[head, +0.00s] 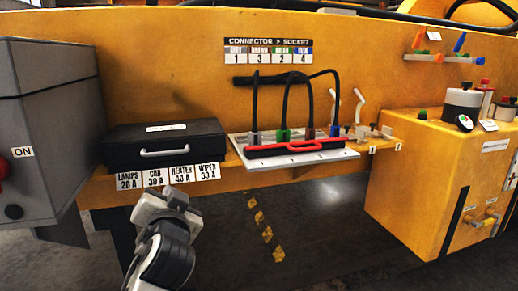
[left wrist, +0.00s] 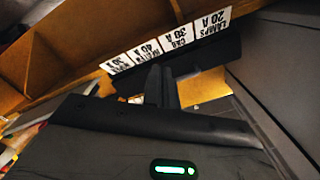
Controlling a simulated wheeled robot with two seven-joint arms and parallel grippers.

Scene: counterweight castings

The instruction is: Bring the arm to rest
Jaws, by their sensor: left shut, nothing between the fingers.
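My left gripper (head: 178,198) is at the lower left of the head view, below and in front of the ledge with the fuse labels. It is empty and touches nothing that I can see. In the left wrist view its dark fingers (left wrist: 160,87) are together, with the labels behind them. My right gripper is in neither view.
A black case (head: 165,146) sits on the ledge above the labels (head: 168,176). A grey box (head: 60,120) with an ON sign stands at the left. A white socket panel (head: 255,163) with several plugged cables and a red bar (head: 297,147) is at centre. A yellow block (head: 425,190) stands at the right. The space below the panel is clear.

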